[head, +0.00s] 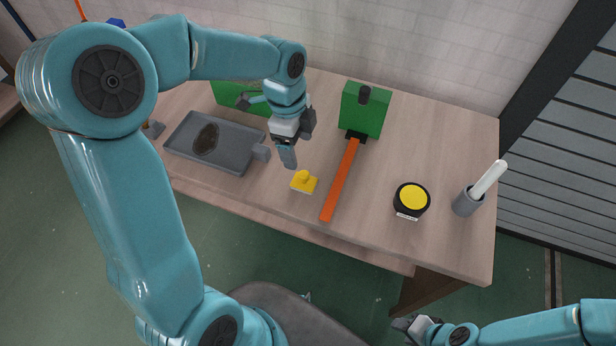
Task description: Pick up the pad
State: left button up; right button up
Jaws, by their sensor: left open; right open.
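The pad is most likely the small yellow piece (304,181) with a knob on top and a pale lower edge. It lies on the wooden table near its front edge, left of an orange bar. My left gripper (275,155) is open and empty above the table, up and to the left of the yellow piece, apart from it. My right gripper (405,325) is open and low at the bottom of the view, in front of the table, far from the yellow piece.
A grey tray (180,148) with a dark patch stands left. Green blocks (362,118) stand at the back, one joined to the orange bar (342,182). A black tin with yellow top (412,197) and a grey cup (467,203) holding a white stick (489,179) stand right.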

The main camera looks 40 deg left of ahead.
aim_at(304, 174)
pick_arm(q)
jog(key=f, duration=0.4)
jog(key=d+f, duration=0.1)
jog(key=f, duration=0.1)
jog(key=shift+s+f, duration=0.15)
jog(key=shift+f, duration=0.25)
jog(key=f, duration=0.6)
jog(key=shift+w+d+p, duration=0.3)
jog(key=shift+w+p, duration=0.05)
jog(key=shift+s+d+r, duration=0.1)
jog(key=shift+c, duration=0.3)
jog(key=c, duration=1.1)
notch_tip(304, 174, up, 20)
jog(key=shift+r, duration=0.1)
